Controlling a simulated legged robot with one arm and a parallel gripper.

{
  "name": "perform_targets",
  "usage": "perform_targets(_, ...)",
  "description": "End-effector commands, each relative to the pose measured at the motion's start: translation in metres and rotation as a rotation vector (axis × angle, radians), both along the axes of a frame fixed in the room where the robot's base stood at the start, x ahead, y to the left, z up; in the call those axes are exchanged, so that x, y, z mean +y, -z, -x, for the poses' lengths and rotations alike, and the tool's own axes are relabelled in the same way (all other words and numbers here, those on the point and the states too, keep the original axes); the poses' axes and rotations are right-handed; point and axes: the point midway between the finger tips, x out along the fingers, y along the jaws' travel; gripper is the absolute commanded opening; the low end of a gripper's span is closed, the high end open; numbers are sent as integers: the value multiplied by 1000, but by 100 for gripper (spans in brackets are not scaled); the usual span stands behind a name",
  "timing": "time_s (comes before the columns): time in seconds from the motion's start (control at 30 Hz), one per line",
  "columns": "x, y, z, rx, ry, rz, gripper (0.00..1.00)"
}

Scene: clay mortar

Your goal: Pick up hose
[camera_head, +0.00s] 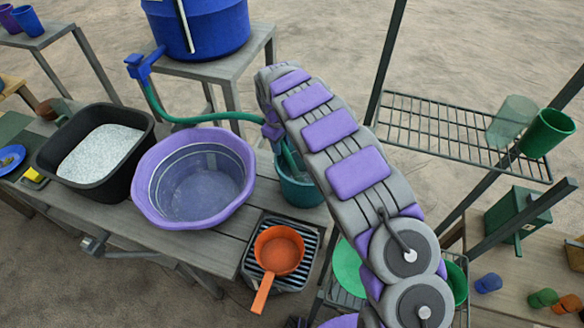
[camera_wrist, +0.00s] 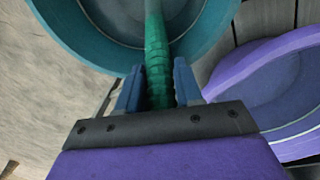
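The green hose (camera_head: 205,118) runs from the tap of a blue barrel, over the table, to my gripper (camera_head: 272,128) above a teal bucket (camera_head: 300,190). Below the gripper, a length of hose hangs toward the inside of the bucket. In the wrist view, the ribbed hose (camera_wrist: 157,55) lies between the two blue fingers of my gripper (camera_wrist: 158,80). The fingers appear to press on both sides of it. The far end of the hose is not clear in either view, and my arm covers part of the bucket.
A purple basin (camera_head: 148,205) stands left of the bucket, with a black tub (camera_head: 50,163) beyond it. The blue barrel (camera_head: 205,25) stands on a stand behind. An orange pan (camera_head: 279,250) is at the front. A wire rack (camera_head: 430,130) is to the right.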

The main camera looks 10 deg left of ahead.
Motion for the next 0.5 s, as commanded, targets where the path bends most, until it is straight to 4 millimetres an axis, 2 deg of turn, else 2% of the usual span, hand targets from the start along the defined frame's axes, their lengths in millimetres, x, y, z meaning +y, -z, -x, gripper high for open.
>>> perform_targets(0.03,-2,1,0,3,1,3,12)
perform_targets(0.17,-3,1,0,2,1,4,1)
perform_targets(0.37,-1,-2,0,2,2,8,1)
perform_targets(0.5,0,-17,0,-1,1,6,1)
